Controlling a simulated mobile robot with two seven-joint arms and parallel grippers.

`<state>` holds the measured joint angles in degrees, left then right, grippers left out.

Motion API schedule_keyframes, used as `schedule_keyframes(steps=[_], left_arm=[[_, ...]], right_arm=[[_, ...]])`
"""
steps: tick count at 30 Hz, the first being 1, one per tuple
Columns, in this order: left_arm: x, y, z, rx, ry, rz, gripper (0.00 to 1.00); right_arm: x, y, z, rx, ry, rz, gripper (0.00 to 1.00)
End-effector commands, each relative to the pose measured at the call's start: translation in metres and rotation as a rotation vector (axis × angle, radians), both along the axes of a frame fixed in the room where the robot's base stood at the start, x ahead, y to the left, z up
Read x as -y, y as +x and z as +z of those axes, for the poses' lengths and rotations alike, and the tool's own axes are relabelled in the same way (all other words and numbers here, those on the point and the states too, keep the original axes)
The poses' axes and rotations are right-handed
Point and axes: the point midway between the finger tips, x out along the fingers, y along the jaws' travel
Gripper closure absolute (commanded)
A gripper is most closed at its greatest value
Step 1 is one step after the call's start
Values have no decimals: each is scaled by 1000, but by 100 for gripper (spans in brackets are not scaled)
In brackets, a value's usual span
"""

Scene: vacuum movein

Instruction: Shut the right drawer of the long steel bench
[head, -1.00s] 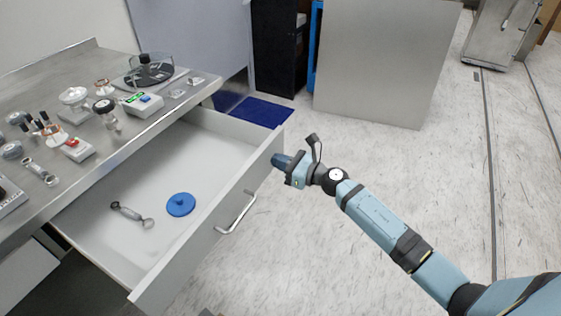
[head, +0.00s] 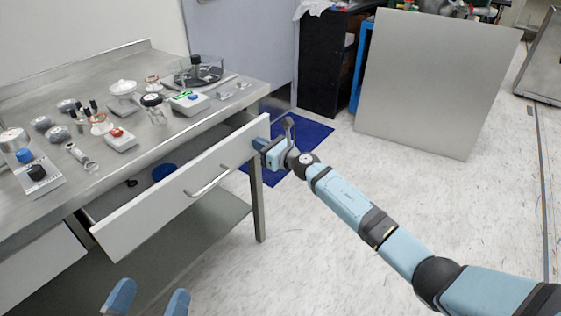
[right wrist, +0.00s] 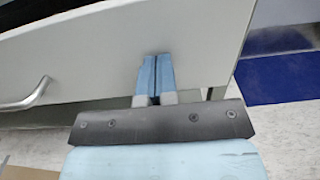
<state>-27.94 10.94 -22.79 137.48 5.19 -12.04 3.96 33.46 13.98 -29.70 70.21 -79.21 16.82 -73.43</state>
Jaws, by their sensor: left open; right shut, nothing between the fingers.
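The right drawer (head: 160,215) of the long steel bench (head: 115,160) stands partly open, its white front out past the bench edge. Its bar handle (head: 208,182) is on the front. A blue round lid (head: 164,171) shows inside. My right gripper (head: 260,146) is shut and empty, its fingertips at the right end of the drawer front. In the right wrist view the closed fingers (right wrist: 155,75) lie against the white front panel (right wrist: 100,45); the handle (right wrist: 25,95) is to their left. My left gripper (head: 148,296) is open and empty at the bottom edge, below the drawer.
Jars, small devices and a dark round tray (head: 194,74) stand on the bench top. A second drawer front (head: 40,268) is at the left. A blue mat (head: 290,150) lies behind my right gripper. A grey panel (head: 435,80) stands farther back. The floor at right is clear.

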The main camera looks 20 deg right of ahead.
Motion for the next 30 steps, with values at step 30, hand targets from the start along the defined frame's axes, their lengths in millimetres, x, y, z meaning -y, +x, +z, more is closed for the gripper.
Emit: schedule_keyframes(steps=[30], left_arm=[[11, 1, -32, -60, 7, -67, 0]], right_arm=[[-51, 67, 5, 6, 4, -3, 100]])
